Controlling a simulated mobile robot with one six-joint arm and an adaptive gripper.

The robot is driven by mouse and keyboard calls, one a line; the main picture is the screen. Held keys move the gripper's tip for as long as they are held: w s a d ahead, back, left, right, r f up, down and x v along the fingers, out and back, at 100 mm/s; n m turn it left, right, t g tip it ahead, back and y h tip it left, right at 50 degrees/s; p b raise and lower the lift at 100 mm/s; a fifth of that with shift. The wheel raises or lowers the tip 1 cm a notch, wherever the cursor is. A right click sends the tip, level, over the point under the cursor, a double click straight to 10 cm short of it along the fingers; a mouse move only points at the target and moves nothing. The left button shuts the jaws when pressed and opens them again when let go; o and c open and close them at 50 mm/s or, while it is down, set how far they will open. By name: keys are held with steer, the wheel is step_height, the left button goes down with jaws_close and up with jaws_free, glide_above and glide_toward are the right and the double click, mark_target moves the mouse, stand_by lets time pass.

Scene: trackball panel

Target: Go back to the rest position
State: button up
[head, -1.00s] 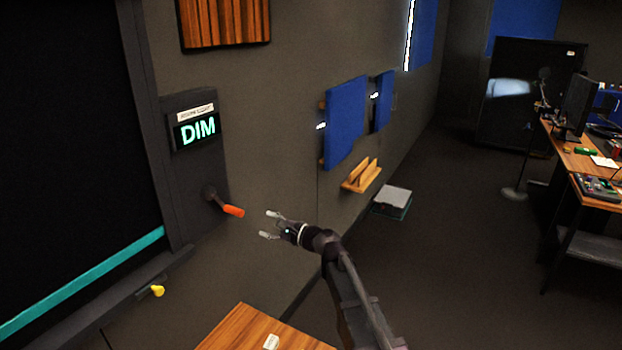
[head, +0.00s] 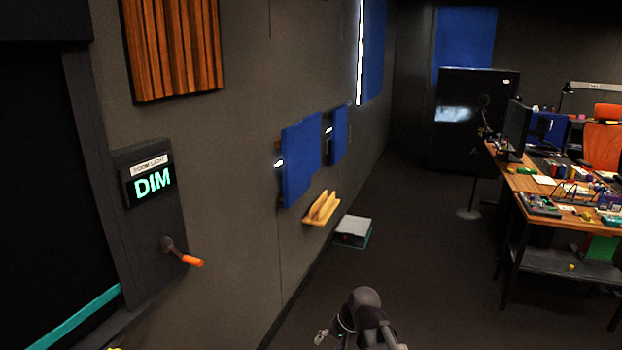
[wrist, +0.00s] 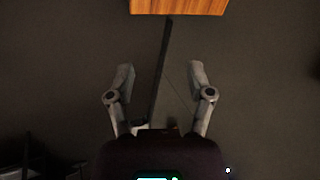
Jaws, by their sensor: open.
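My gripper (wrist: 159,78) is open and empty in the wrist view, its two grey fingers apart with only dark floor or wall behind them. In the head view, part of my arm shows at the bottom centre, and the gripper is small and partly cut off near the bottom edge. A lever with an orange handle (head: 192,260) sticks out from a dark wall panel (head: 150,215) on the left. The lit sign (head: 153,184) above it reads DIM. The gripper is well apart from the lever.
A wooden surface (wrist: 180,5) shows at the top of the wrist view. Blue wall panels (head: 301,160) and a small wooden shelf (head: 321,210) are on the wall. A grey box (head: 353,231) lies on the floor. A cluttered desk (head: 520,183) stands right. The middle floor is clear.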

steer(key=s+d+n+g+h+p, duration=0.1)
steer(key=s+d+h, duration=0.3)
steer(key=s+d, duration=0.3)
steer(key=d, duration=0.5)
steer(key=shift+d+f+n+g+h, duration=0.2)
steer(key=shift+n+g+h, duration=0.1)
steer(key=shift+n+g, duration=0.1)
steer(key=shift+c, duration=0.8)
